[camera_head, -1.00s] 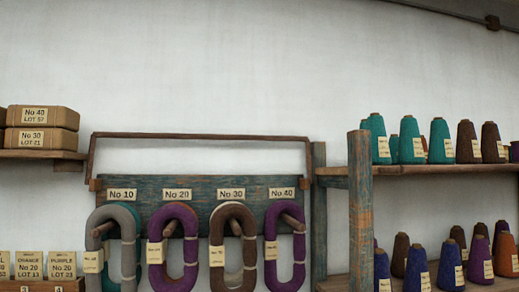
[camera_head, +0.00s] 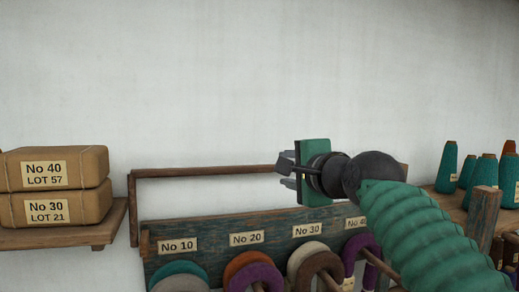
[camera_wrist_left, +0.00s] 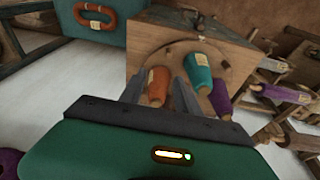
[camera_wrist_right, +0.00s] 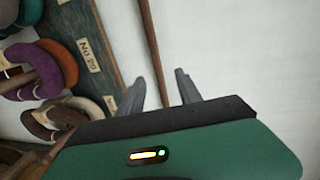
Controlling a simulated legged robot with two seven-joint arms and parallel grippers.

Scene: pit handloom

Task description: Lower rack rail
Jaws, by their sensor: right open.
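The rack rail (camera_head: 205,172) is a thin brown bar raised above the blue-green peg board (camera_head: 212,228), with an end arm (camera_head: 133,210) going down at the left. My right gripper (camera_head: 284,169) is at the rail, right of its middle. In the right wrist view the rail (camera_wrist_right: 152,45) runs between the open fingers (camera_wrist_right: 160,90); I see no clear grip on it. The rail's right part is partly hidden behind my right arm. My left gripper (camera_wrist_left: 160,92) is outside the head view; its fingers stand apart and empty in the left wrist view.
Coloured yarn rings, such as a purple one (camera_head: 257,278), hang below the board's number labels. A shelf (camera_head: 62,238) with wrapped packages stands left. Teal cones (camera_head: 447,165) stand on the right shelf. The wall above the rail is clear.

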